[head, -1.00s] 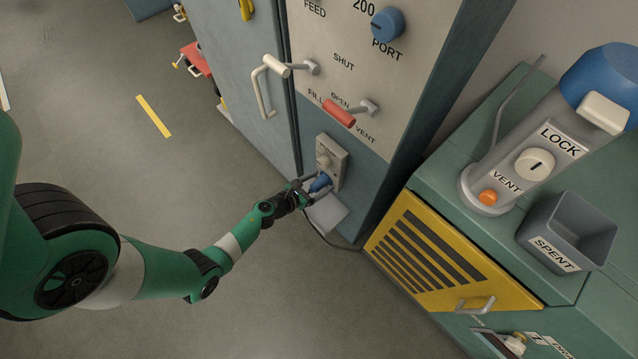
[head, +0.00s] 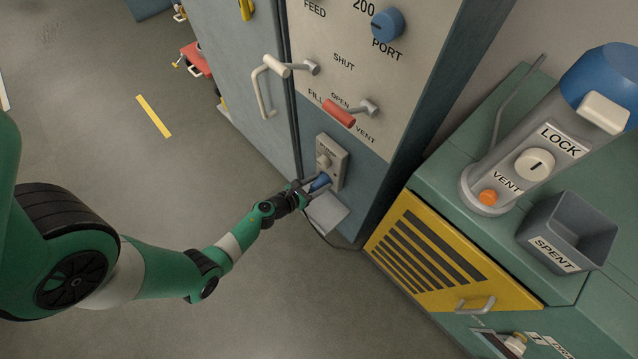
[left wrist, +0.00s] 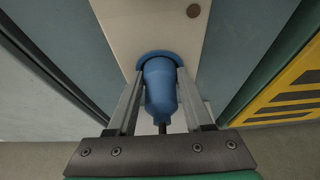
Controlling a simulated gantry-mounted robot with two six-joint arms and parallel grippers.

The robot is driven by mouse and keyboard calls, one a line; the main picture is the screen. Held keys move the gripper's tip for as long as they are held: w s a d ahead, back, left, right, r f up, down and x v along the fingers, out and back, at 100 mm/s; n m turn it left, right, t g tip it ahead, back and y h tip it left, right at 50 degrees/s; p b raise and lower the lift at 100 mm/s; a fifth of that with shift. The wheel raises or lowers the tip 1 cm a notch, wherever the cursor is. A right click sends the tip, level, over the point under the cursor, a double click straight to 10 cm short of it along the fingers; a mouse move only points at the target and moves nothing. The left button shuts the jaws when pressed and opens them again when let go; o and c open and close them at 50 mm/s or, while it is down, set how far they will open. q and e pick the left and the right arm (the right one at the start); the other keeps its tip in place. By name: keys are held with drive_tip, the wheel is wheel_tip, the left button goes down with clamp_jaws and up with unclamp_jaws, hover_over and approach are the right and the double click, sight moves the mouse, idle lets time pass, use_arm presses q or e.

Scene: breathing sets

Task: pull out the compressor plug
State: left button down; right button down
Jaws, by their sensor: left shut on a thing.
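The blue compressor plug (head: 320,183) is at the pale outlet plate (head: 333,160) low on the cabinet front. In the left wrist view the plug (left wrist: 160,92) points at the plate, with its far end at a blue collar (left wrist: 158,55). I cannot tell whether its end is still inside the collar. My left gripper (head: 309,188) is shut on the plug, with one finger along each side of it in the left wrist view (left wrist: 161,80). A dark cord runs from the plug's near end. My right gripper is not in view.
A grey ledge (head: 328,214) juts out just below the outlet. A red-handled lever (head: 339,113) and a white door handle (head: 264,88) stick out above. A yellow slatted panel (head: 440,262) stands to the right. The floor at left is open.

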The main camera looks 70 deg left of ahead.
sight(312, 191)
use_arm(q)
drive_tip(key=shift+s+d, duration=0.35)
drive_tip(key=shift+s, duration=0.6)
drive_tip(key=shift+s+d, duration=0.35)
drive_tip(key=shift+s, duration=0.6)
drive_tip(key=shift+s+d, duration=0.35)
drive_tip(key=shift+s, duration=0.6)
